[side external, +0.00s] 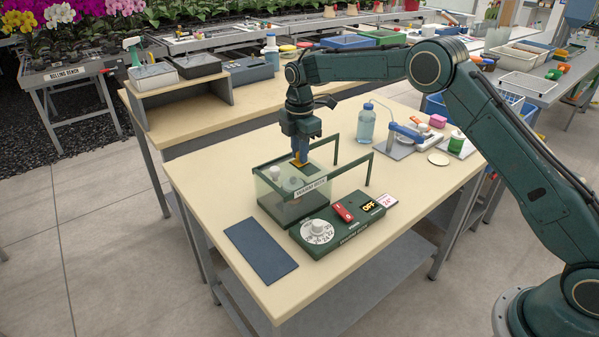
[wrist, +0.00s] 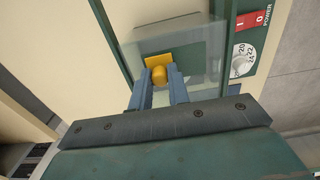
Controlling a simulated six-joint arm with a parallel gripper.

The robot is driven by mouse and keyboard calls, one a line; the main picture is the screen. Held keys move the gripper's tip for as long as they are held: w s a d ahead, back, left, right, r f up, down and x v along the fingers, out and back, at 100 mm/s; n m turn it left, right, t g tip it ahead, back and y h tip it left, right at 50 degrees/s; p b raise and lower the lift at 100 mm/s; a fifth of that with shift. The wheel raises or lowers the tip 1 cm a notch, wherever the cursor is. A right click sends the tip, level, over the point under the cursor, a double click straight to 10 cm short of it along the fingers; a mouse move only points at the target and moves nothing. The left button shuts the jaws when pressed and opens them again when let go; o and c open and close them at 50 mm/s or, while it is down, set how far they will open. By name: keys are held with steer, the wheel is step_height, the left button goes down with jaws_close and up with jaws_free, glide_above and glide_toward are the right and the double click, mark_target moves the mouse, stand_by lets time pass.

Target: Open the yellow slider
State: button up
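The yellow slider (wrist: 160,62) has a flat plate and a rounded knob on the clear lid of a dark green box. The box (side external: 291,205) stands on the wooden bench, with its clear upper part (side external: 270,184) over the base. My gripper (side external: 300,154) points down at the box from above. In the wrist view, the fingertips (wrist: 160,78) stand on both sides of the slider's knob and appear to touch it. In the side view the slider (side external: 298,162) is partly hidden by the fingers.
A control panel (side external: 343,226) with dial and red switch joins the box's front. Green rails (side external: 352,160) rise behind the box. A blue mat (side external: 260,250) lies at left. A bottle (side external: 367,124) and other small items stand at the back right.

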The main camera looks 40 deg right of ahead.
mark_target(308, 169)
steer(key=shift+s, duration=0.1)
steer(key=shift+c, duration=0.4)
steer(key=shift+s, duration=1.55)
steer(key=o, duration=0.7)
steer(key=shift+s, duration=0.1)
steer(key=shift+r, duration=0.1)
step_height(308, 169, up, 7)
steer(key=shift+f, duration=0.1)
